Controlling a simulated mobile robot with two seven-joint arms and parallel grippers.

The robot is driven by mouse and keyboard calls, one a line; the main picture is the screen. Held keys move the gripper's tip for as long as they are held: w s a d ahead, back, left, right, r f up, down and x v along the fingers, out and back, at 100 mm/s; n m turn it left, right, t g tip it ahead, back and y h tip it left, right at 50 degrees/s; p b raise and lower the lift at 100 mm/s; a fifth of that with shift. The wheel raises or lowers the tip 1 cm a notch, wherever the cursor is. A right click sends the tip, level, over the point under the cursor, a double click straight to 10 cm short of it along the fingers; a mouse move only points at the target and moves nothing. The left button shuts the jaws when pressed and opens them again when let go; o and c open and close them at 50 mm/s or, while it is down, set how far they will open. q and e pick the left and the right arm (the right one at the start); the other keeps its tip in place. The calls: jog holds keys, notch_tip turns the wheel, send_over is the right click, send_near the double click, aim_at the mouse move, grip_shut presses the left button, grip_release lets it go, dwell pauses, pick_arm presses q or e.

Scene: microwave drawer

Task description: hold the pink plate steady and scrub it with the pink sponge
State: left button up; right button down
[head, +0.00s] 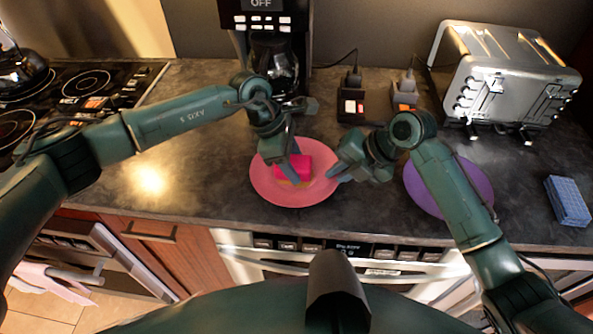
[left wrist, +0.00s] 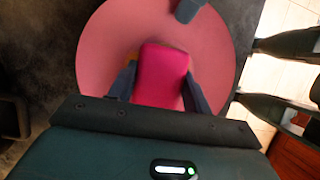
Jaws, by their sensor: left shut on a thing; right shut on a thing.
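The pink plate (head: 270,193) lies on the dark counter in the middle of the head view. The pink sponge (head: 293,168) is on the plate, near its middle, and shows bright pink in the left wrist view (left wrist: 163,75). My left gripper (head: 296,178) is shut on the sponge, with one finger on each side of it (left wrist: 157,90). My right gripper (head: 333,174) is shut at the plate's right rim and holds it there. The sponge's underside is hidden; an orange-yellow edge shows beside it.
A purple plate (head: 420,188) lies to the right, partly behind my right arm. A blue sponge (head: 567,200) is at the far right. A toaster (head: 503,80), two small plugged-in devices (head: 352,105) and a coffee maker (head: 273,50) stand behind. A stove (head: 90,85) is at left; counter between is clear.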

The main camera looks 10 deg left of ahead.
pick_arm(q)
jog(key=shift+d+f, duration=0.1)
jog(key=shift+d, duration=0.7)
jog(key=shift+a, duration=0.95)
jog(key=shift+d+f, duration=0.15)
jog(key=shift+d, duration=0.8)
jog(key=shift+a, duration=0.95)
jog(key=shift+d, duration=0.95)
jog(key=shift+a, duration=0.95)
pick_arm(e)
jog(key=shift+f, duration=0.1)
pick_arm(q)
jog(key=shift+d, duration=0.9)
jog(key=shift+a, duration=0.9)
jog(key=shift+d+r, duration=0.2)
jog(key=shift+d, duration=0.75)
